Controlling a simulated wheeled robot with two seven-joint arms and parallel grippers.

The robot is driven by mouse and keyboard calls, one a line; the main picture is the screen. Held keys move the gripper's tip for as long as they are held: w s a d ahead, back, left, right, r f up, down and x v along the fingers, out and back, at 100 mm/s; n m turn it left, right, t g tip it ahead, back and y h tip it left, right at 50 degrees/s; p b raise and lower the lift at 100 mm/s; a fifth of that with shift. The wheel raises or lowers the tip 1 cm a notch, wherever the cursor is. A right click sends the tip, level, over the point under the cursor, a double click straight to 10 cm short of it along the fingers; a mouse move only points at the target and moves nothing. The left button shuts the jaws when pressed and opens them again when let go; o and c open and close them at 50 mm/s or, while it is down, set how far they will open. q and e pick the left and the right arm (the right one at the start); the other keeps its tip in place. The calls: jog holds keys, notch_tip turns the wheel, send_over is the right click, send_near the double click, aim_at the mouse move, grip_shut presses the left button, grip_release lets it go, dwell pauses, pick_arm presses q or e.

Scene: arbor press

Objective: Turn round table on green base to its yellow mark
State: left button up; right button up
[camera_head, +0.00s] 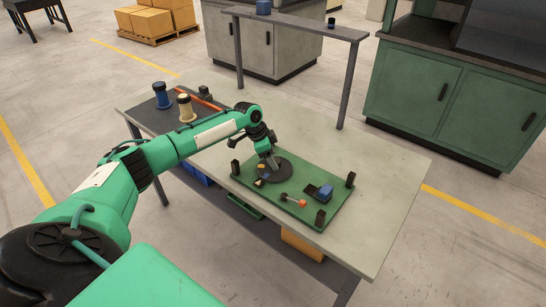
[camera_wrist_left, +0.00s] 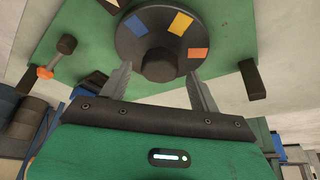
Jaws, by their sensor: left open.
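The round table is a dark disc (camera_head: 283,171) on the green base (camera_head: 316,212), near its left end. In the left wrist view the disc (camera_wrist_left: 127,44) carries a blue patch (camera_wrist_left: 136,26), a yellow patch (camera_wrist_left: 180,23) and an orange patch (camera_wrist_left: 197,53). A dark round knob (camera_wrist_left: 160,66) stands up from it. My left gripper (camera_head: 272,163) is over the disc, fingers pointing down. In the wrist view its open fingers (camera_wrist_left: 160,80) lie either side of the knob; contact is not clear. My right gripper is not in view.
On the base are a blue block (camera_head: 325,191), an orange-ended rod (camera_head: 294,200) and dark upright posts (camera_head: 350,180). Blue (camera_head: 161,95) and cream (camera_head: 186,108) spools stand on the dark mat at the left. The grey tabletop (camera_head: 385,190) is clear at the right.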

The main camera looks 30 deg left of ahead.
pick_arm(q)
jog(key=shift+w+d+f, duration=0.1)
jog(key=shift+d+f, duration=0.05)
jog(key=shift+f, duration=0.35)
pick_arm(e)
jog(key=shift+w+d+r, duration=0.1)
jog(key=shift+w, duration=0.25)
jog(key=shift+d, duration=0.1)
